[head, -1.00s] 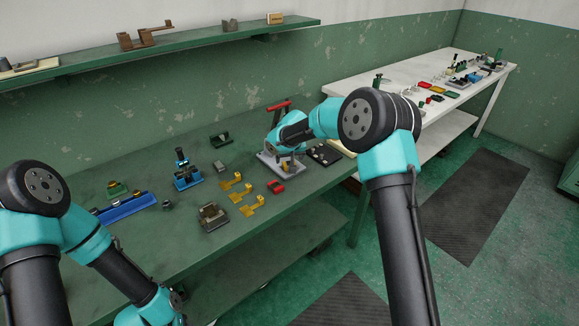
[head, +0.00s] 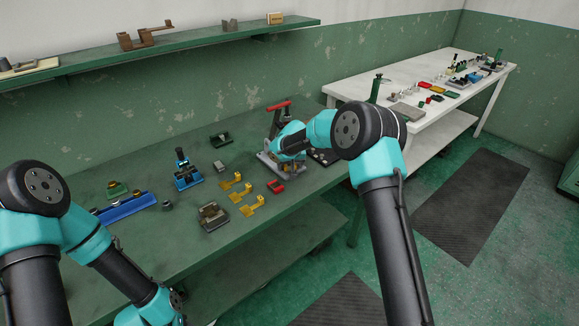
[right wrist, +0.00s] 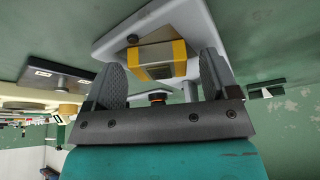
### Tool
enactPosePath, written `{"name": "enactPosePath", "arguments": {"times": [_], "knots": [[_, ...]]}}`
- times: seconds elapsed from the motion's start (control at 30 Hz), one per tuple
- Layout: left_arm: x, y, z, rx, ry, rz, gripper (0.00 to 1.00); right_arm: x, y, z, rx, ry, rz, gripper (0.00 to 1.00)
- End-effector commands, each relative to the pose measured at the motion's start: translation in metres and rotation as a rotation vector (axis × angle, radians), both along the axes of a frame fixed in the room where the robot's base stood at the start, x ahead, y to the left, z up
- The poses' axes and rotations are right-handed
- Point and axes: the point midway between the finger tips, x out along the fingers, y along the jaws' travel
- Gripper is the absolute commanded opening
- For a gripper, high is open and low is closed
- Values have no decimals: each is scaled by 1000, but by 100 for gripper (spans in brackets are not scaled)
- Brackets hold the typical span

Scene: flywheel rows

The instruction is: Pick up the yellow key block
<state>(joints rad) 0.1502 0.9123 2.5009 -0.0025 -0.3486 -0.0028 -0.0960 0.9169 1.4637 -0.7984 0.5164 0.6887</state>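A yellow block with a grey metal middle (right wrist: 157,58) sits on a pale grey fixture base (right wrist: 105,45) in the right wrist view. I take it for the yellow key block. My right gripper (right wrist: 160,62) has one finger on each side of the block, with a visible gap at least on the right; I cannot tell how deep the block sits between the fingers.
A white table (head: 405,85) with small parts stands behind my right arm.

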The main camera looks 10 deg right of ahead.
Motion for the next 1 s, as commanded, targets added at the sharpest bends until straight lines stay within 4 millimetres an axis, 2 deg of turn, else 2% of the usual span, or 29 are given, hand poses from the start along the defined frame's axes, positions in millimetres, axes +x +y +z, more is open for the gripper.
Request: {"name": "enactPosePath", "arguments": {"times": [0.07, 0.67, 1.0], "knots": [[0, 0, 0, 0, 0, 0, 43, 0, 0, 0, 0, 0, 0, 72], [0, 0, 0, 0, 0, 0, 43, 0, 0, 1, 0, -1, 0, 15], [0, 0, 0, 0, 0, 0, 43, 1, 0, 6, 0, -3, 1, 14]]}}
